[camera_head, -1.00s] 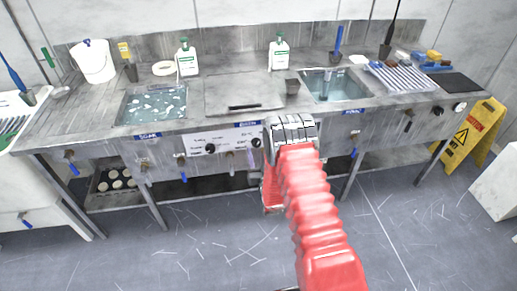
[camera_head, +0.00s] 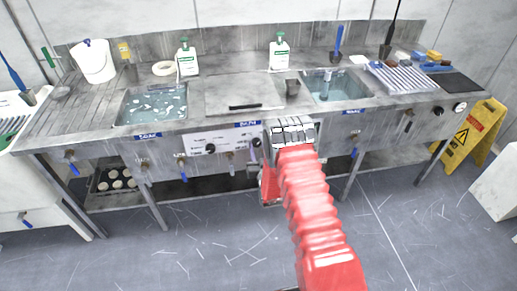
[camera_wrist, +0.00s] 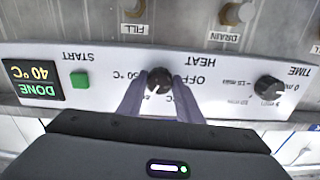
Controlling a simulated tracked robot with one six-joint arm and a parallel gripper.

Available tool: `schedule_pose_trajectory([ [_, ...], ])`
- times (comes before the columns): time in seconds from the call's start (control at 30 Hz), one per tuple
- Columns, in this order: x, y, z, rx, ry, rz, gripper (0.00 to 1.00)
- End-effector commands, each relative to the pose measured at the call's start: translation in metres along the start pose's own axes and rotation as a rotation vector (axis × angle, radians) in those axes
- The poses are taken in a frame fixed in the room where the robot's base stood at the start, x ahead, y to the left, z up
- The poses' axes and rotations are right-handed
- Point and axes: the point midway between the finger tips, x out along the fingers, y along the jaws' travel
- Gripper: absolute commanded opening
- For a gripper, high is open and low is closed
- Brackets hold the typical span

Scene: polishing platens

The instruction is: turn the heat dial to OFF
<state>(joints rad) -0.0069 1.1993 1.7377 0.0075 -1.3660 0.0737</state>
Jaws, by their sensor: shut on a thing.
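The heat dial (camera_wrist: 159,79) is a dark round knob on a white control panel (camera_wrist: 105,60), labelled HEAT, seen upside down in the wrist view. OFF is printed just to its upper right and a 50 °C mark to its left. My gripper (camera_wrist: 160,84) is shut on the dial, one finger on each side. The fingers and gripper body hide the lower markings, and I cannot clearly read the dial's pointer. The display (camera_wrist: 34,80) reads DONE and 40 °C. In the head view my gripper covers the panel's right end.
The time dial (camera_wrist: 269,88) sits to the right of the heat dial, and the green START button (camera_wrist: 79,80) to its left. Taps (camera_wrist: 133,8) stick out along the steel front. Water basins (camera_head: 152,105) and (camera_head: 335,87) are set in the bench. A yellow wet-floor sign (camera_head: 476,135) stands at right.

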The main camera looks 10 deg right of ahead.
Motion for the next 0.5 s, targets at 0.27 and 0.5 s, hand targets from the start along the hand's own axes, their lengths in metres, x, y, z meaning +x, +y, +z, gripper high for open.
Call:
schedule_pose_trajectory([
  [0.27,-0.0001,0.0053,-0.0004,0.0,0.0,0.001,0.1],
  [0.5,-0.0001,0.0017,-0.0002,-0.018,0.0,0.003,0.1],
])
